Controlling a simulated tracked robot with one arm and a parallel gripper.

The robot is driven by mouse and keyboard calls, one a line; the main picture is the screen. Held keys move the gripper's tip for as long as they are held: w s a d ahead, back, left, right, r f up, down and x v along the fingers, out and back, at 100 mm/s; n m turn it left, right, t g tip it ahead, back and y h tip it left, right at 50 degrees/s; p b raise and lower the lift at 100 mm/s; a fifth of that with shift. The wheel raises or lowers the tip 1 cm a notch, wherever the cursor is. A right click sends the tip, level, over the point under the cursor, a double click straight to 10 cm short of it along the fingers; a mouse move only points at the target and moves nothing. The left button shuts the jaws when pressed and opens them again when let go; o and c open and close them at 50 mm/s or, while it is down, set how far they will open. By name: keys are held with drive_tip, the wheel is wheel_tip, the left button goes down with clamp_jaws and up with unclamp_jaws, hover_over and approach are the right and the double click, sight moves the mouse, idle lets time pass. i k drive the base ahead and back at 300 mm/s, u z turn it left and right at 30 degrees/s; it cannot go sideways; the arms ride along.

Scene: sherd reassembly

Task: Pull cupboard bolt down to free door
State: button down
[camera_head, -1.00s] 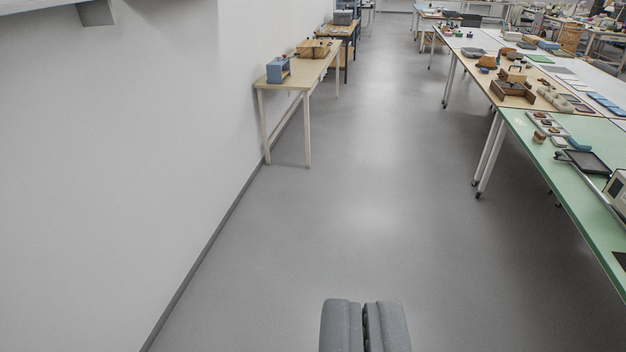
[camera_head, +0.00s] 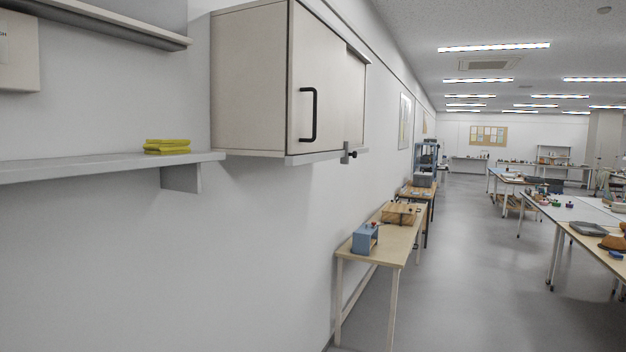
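A pale wall cupboard (camera_head: 250,85) hangs on the left wall, with its door front facing right. The door (camera_head: 328,100) looks closed and carries a black bar handle (camera_head: 309,114). A small bolt with a black knob (camera_head: 349,153) sits on a grey plate at the cupboard's lower far edge, below the door. How far the bolt is engaged is too small to tell. My gripper does not show in the current view.
A grey shelf (camera_head: 90,167) with yellow cloths (camera_head: 167,146) juts out left of the cupboard. A wooden table (camera_head: 387,243) with a blue box (camera_head: 365,238) stands along the wall below. The floor aisle (camera_head: 455,270) is clear; worktables (camera_head: 577,222) stand at right.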

sight(346, 159)
drive_tip(key=i, duration=1.4)
drive_tip(key=z, duration=0.55)
drive_tip(key=i, duration=1.25)
drive_tip(key=z, duration=0.4)
